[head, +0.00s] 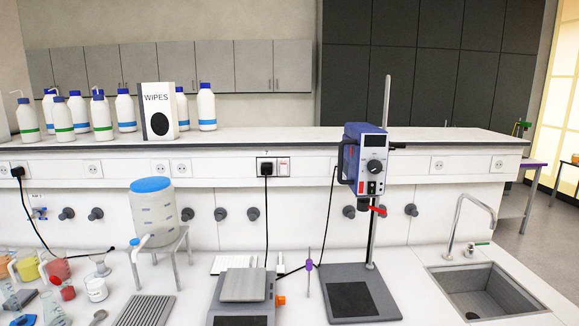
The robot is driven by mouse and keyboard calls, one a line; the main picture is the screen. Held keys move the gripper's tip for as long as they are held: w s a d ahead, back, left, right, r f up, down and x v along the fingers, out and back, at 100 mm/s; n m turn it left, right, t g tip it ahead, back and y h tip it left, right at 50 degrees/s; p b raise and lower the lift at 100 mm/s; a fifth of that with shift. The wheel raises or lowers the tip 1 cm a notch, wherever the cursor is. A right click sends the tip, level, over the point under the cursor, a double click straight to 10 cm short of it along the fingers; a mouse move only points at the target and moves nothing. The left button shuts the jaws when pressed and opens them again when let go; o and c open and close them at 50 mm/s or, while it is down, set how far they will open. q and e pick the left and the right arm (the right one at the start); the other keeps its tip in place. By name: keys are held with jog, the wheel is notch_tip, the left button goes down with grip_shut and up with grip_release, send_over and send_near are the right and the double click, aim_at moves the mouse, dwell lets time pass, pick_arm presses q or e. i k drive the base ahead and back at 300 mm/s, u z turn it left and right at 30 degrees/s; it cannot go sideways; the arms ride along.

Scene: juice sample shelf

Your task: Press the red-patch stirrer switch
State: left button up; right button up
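The overhead stirrer (352,160) is a blue and white box with a black dial, held on a tall metal rod above a dark grey base plate (385,297). A small red patch (371,188) shows on the lower part of its front face, below the dial. The switch there is too small to tell its position. A red lever (377,210) sticks out just under the box, by the rod. Neither of my grippers is in view.
A balance (243,286) stands left of the stirrer base, with a thin rod with a purple clamp (309,265) between them. A sink (484,287) with a tap lies to the right. A blue-lidded tank (152,208) and beakers stand left. The space before the stirrer's face looks clear.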

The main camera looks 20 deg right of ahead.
aim_at(372, 186)
jog(key=z, duration=1.95)
jog(key=k, duration=0.65)
jog(key=z, duration=0.9)
jog(key=i, duration=1.2)
jog(key=u, duration=0.75)
jog(key=i, duration=0.35)
jog(key=u, duration=0.35)
